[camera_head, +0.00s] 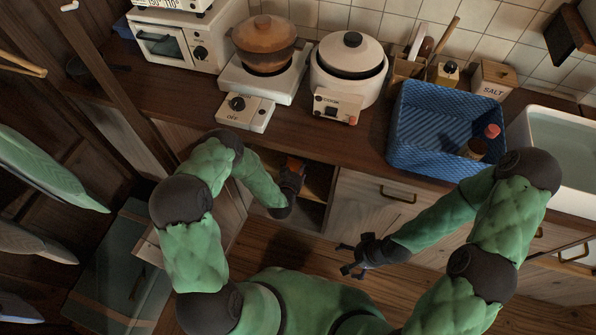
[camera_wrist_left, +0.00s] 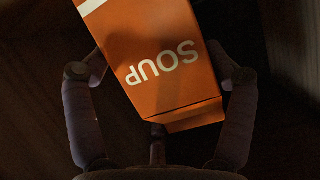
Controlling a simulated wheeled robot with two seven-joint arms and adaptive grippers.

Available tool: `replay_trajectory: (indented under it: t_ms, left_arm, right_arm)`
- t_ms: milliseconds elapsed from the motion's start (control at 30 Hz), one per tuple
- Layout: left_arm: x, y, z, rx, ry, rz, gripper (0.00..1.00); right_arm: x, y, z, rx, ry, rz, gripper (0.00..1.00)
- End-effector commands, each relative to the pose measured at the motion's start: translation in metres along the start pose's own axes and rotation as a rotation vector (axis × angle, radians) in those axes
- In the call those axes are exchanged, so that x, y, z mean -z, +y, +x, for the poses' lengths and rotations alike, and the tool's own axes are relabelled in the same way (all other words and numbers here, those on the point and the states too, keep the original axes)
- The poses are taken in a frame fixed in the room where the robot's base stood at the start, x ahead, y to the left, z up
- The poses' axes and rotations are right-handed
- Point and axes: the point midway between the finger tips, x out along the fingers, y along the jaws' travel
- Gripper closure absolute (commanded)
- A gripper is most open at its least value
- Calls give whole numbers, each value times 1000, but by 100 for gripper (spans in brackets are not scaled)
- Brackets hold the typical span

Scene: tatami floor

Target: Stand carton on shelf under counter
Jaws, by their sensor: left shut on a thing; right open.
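The orange soup carton (camera_wrist_left: 160,60) fills the upper middle of the left wrist view, with white "SOUP" lettering upside down there and a slight tilt. My left gripper (camera_wrist_left: 160,85) is shut on it, one finger on each side. In the head view my left gripper (camera_head: 291,178) is at the open cabinet under the counter, and the carton is mostly hidden by it. Part of the wooden shelf (camera_head: 320,180) shows inside the cabinet. I cannot tell whether the carton touches the shelf. My right gripper (camera_head: 355,258) is open and empty before the closed drawers.
The counter (camera_head: 250,146) holds a blue crate (camera_head: 405,150) with a bottle, a rice cooker (camera_head: 348,90), a stove with a brown pot (camera_head: 265,50) and a toaster oven (camera_head: 175,45). A sink (camera_head: 565,140) is at right. The wooden floor before the cabinets is clear.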

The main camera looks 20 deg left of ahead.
Motion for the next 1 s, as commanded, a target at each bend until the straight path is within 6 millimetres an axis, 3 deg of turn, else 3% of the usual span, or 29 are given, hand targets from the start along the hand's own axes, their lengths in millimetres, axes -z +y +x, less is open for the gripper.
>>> replay_trajectory:
  t_ms: [100, 500, 533, 567, 1000]
  left_arm:
    - [-14, -1, 7, 2, 4, 1, 75]
    - [-16, -1, 8, 2, 4, 0, 75]
    - [-17, -1, 7, 1, 0, 0, 8]
    - [-17, 0, 7, 1, 0, 0, 0]
    - [-14, 0, 6, 1, 1, 0, 0]
  right_arm:
    - [0, 3, 9, 0, 0, 0, 1]
    - [0, 3, 8, 0, 0, 0, 1]
    - [0, 3, 8, 0, 0, 0, 1]
    - [0, 3, 8, 0, 0, 0, 1]
    - [0, 3, 8, 0, 0, 0, 1]
